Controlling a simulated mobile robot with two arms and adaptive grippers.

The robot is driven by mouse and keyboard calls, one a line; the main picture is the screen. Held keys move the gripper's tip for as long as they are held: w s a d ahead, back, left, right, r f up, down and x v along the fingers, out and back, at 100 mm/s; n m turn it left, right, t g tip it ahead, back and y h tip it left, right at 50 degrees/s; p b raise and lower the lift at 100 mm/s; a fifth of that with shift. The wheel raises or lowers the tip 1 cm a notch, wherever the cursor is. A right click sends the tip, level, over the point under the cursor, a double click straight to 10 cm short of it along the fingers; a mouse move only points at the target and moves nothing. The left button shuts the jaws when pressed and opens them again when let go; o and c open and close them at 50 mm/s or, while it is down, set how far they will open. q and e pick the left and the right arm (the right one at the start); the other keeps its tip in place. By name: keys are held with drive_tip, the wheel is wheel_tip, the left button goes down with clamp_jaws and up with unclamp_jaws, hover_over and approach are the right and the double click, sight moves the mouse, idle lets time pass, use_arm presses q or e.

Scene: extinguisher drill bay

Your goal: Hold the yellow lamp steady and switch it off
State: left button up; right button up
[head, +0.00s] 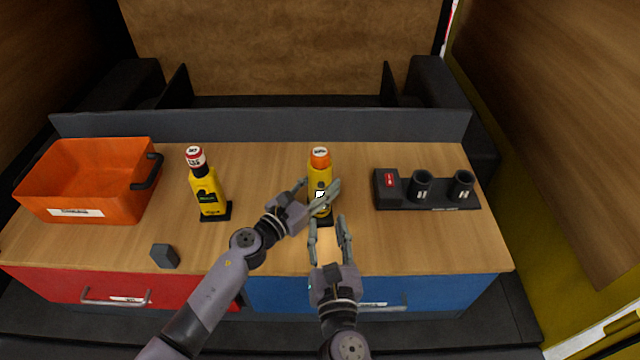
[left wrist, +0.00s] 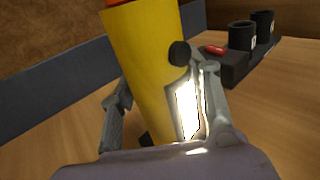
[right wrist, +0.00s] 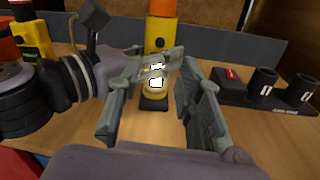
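The yellow lamp (head: 319,172) with an orange top stands upright on a dark base in the middle of the bench. A bright white panel glows on its front; the left wrist view shows this panel and a round black knob (left wrist: 180,53) on the yellow body (left wrist: 145,65). My left gripper (head: 318,192) has its fingers on either side of the lamp and appears closed against it, one finger crossing its front. My right gripper (head: 328,224) is open and empty just in front of the lamp, fingers pointing at it. The lamp also shows in the right wrist view (right wrist: 160,35).
A yellow bottle-like device (head: 207,192) with a red-and-white top stands left of the lamp. An orange bin (head: 85,185) is at far left, a small grey block (head: 165,256) near the front edge. A black holder (head: 430,201) with two cups and a red switch stands right.

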use_arm(q)
clamp_jaws()
use_arm(e)
clamp_jaws()
idle(0.5)
idle(0.9)
idle(0.4)
